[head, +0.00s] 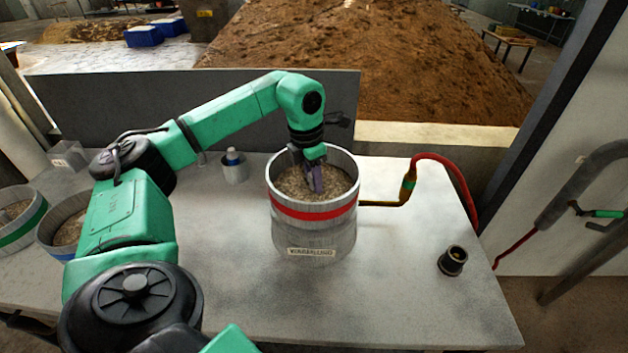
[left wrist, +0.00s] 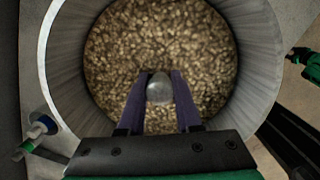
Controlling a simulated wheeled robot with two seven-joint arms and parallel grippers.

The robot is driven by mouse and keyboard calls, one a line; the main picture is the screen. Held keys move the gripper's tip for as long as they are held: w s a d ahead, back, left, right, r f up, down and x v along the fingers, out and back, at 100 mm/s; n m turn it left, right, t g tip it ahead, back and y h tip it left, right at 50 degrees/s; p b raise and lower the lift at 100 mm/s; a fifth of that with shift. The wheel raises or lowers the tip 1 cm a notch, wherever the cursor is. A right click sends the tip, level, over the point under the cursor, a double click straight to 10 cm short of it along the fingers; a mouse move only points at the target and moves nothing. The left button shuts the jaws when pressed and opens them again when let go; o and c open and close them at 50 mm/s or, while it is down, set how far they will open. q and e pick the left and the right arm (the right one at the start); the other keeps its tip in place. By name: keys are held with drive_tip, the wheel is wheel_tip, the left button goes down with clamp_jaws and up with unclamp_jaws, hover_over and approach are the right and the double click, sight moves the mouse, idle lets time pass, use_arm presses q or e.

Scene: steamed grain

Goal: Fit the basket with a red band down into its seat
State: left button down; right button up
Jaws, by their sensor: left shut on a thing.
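The basket with a red band (head: 312,213) is a round metal basket full of grain. It stands upright at the top of a grey metal pot (head: 315,240) with a label on its front. I cannot tell if it is fully down in the pot or a little raised. My left gripper (head: 314,183) reaches down into the basket from above. In the left wrist view, its two purple fingers are shut on a rounded grey knob (left wrist: 160,88) amid the grain, inside the basket wall (left wrist: 68,70). My right gripper is not in view.
A red hose (head: 460,172) with a brass fitting joins the pot's right side. A small dark cup (head: 453,260) stands at the table's right. Green-banded (head: 22,228) and blue-banded (head: 66,228) baskets stand far left.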

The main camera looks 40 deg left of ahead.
use_arm(q)
drive_tip(key=shift+f, duration=0.2)
idle(0.6)
drive_tip(key=shift+f, duration=0.2)
drive_tip(key=shift+f+b, duration=0.3)
drive_tip(key=shift+f, duration=0.2)
idle(0.4)
drive_tip(key=c, duration=0.6)
unclamp_jaws()
drive_tip(key=shift+c, duration=0.2)
drive_tip(key=shift+o, duration=0.6)
drive_tip(key=shift+d, duration=0.1)
drive_tip(key=shift+f, duration=0.1)
